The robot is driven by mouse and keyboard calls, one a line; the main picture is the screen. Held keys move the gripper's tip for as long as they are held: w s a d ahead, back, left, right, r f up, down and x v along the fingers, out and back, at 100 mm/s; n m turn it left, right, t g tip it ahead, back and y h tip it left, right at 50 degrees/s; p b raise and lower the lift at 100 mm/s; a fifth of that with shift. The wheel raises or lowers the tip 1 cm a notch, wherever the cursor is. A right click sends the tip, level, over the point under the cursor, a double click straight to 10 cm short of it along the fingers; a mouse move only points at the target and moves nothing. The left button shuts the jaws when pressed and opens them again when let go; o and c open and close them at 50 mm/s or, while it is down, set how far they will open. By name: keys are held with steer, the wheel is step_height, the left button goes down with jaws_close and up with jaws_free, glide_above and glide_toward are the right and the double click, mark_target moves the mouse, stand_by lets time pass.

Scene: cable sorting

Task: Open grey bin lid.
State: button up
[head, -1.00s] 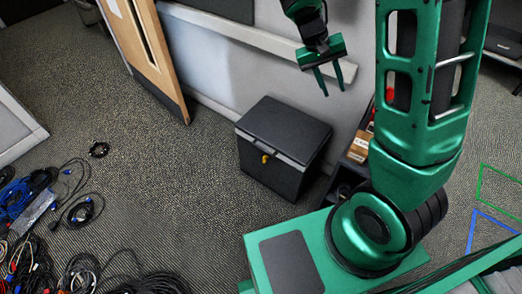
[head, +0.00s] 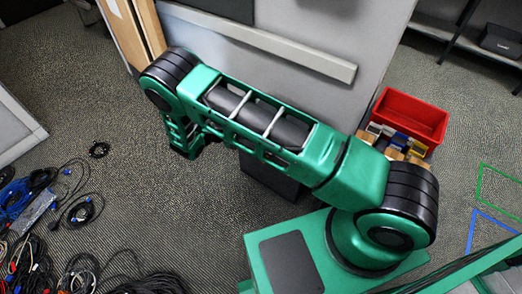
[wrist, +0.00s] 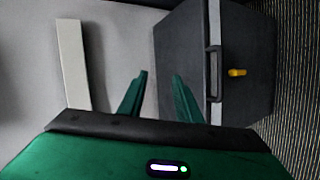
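The dark grey bin shows in the wrist view (wrist: 245,40), turned sideways, with its lid (wrist: 182,45) on the left. The lid is shut. A light band and a dark handle-like piece (wrist: 213,73) run along its front edge, and a yellow latch or tab (wrist: 237,72) sticks out beside them. In the head view most of the bin (head: 272,182) is hidden by my arm. My gripper (wrist: 160,78) is open and empty, its two green fingers apart, over the lid's back edge in the wrist view. I cannot tell whether they touch.
A grey partition wall (head: 270,75) with a pale rail (head: 290,50) stands behind the bin. A red crate (head: 410,115) with small boxes is right of my arm. Tangled cables (head: 40,220) lie at lower left. The carpet left of the bin is mostly clear.

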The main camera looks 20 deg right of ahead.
steer(key=s+a+f+n+t, duration=0.2)
steer(key=a+f+t, duration=0.1)
steer(key=f, duration=0.4)
steer(key=s+a+f+n+t, duration=0.3)
steer(key=f, duration=0.5)
steer(key=x, duration=1)
steer(key=shift+w+d+r, duration=0.2)
steer(key=shift+w+r, duration=0.15)
steer(key=shift+c, duration=0.3)
steer(key=c, duration=0.5)
steer(key=shift+a+f, duration=0.1)
jaws_close()
